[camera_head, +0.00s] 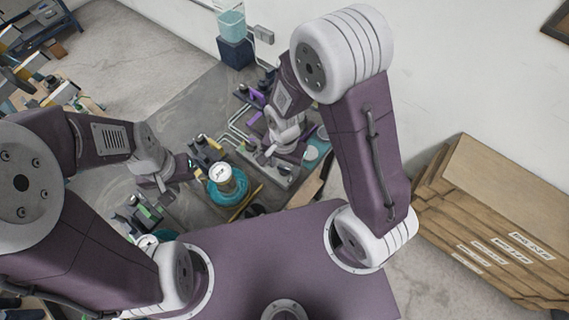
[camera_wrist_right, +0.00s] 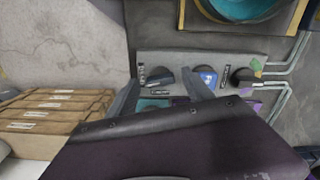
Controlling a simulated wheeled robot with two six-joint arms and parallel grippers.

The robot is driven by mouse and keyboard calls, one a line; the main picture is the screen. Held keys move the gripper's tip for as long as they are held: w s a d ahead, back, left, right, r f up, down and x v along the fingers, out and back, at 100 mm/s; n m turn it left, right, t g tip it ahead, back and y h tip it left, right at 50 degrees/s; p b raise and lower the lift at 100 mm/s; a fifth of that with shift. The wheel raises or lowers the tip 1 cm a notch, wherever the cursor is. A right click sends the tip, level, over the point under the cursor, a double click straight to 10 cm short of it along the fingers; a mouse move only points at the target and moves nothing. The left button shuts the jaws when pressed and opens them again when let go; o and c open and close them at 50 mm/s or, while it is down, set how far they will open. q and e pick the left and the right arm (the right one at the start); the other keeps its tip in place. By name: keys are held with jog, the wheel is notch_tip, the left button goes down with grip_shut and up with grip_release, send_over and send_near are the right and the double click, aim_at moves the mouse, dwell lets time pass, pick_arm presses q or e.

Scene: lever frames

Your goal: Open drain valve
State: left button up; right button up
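A grey panel (camera_wrist_right: 215,62) in the right wrist view carries a black knob (camera_wrist_right: 162,77), a blue-marked part (camera_wrist_right: 208,77) and another black knob (camera_wrist_right: 242,76). Their small labels cannot be read, so I cannot tell which is the drain valve. My right gripper (camera_wrist_right: 163,90) is open, its two grey fingers apart, with the left black knob seen between them; contact cannot be told. In the head view my right gripper (camera_head: 264,154) is over the panel (camera_head: 283,177). My left gripper (camera_head: 160,184) is left of a teal round vessel with a gauge (camera_head: 226,186); its fingers are too small to judge.
Cardboard sheets (camera_head: 490,225) are stacked at the right, also in the wrist view (camera_wrist_right: 55,110). Pale pipes (camera_wrist_right: 285,70) run beside the panel. A teal bin on a dark box (camera_head: 234,50) stands by the wall. Bare floor (camera_head: 120,50) lies at the back left.

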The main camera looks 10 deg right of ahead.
notch_tip(320, 180, up, 9)
dwell(0.5)
dwell(0.6)
jog(key=s+d+f+n+t, duration=0.1)
jog(key=s+d+n, duration=0.2)
jog(key=d+n, duration=0.4)
jog(key=shift+d+f+b, duration=0.3)
jog(key=shift+d+b, duration=0.15)
jog(key=shift+d, duration=0.45)
